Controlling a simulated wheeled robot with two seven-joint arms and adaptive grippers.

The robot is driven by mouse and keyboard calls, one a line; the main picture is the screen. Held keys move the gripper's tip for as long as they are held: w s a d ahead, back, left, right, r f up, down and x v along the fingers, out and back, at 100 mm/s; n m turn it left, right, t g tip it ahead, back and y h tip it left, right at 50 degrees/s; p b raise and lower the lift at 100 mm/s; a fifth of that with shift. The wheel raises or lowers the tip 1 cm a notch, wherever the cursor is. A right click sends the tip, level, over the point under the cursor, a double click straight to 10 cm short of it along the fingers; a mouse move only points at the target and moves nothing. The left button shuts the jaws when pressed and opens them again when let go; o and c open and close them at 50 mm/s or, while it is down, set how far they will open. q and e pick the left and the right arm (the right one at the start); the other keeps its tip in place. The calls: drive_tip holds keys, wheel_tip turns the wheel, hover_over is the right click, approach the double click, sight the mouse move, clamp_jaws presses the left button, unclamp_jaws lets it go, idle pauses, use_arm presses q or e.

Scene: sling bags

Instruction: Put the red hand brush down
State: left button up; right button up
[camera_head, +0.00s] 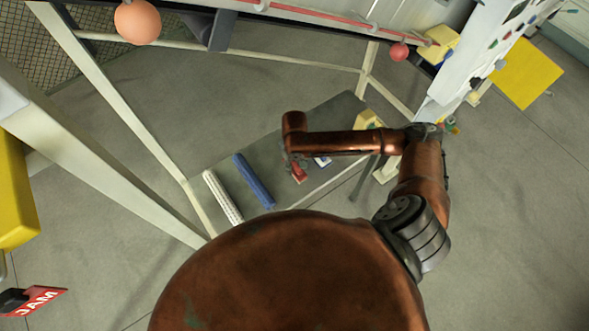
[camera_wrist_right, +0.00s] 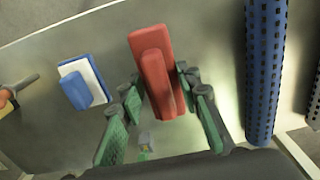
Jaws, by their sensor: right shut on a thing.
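The red hand brush (camera_wrist_right: 152,62) is in the middle of the right wrist view, between the green-padded fingers of my right gripper (camera_wrist_right: 160,88), which is shut on it. In the head view the red hand brush (camera_head: 300,175) shows small just below my right gripper (camera_head: 292,162), over the grey shelf (camera_head: 340,112). I cannot tell whether the brush touches the shelf. My left gripper is not in view.
A blue brush with a white part (camera_wrist_right: 82,83) lies left of the red one. A blue roller (camera_head: 254,181) and a white roller (camera_head: 222,197) lie on the shelf's left part. Pale frame posts (camera_head: 110,110) border the shelf. Bare shelf shows between brush and blue roller.

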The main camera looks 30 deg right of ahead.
sight(295, 170)
wheel_tip(295, 170, down, 2)
drive_tip(key=shift+f, duration=0.25)
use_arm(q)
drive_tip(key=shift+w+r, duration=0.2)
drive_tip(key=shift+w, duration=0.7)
use_arm(e)
drive_tip(key=shift+f, duration=0.2)
drive_tip(key=o, duration=1.2)
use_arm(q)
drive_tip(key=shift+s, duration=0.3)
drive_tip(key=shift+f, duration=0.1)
use_arm(e)
drive_tip(key=shift+r, duration=0.2)
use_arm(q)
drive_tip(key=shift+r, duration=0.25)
use_arm(e)
wheel_tip(295, 170, up, 12)
drive_tip(key=shift+f, duration=0.1)
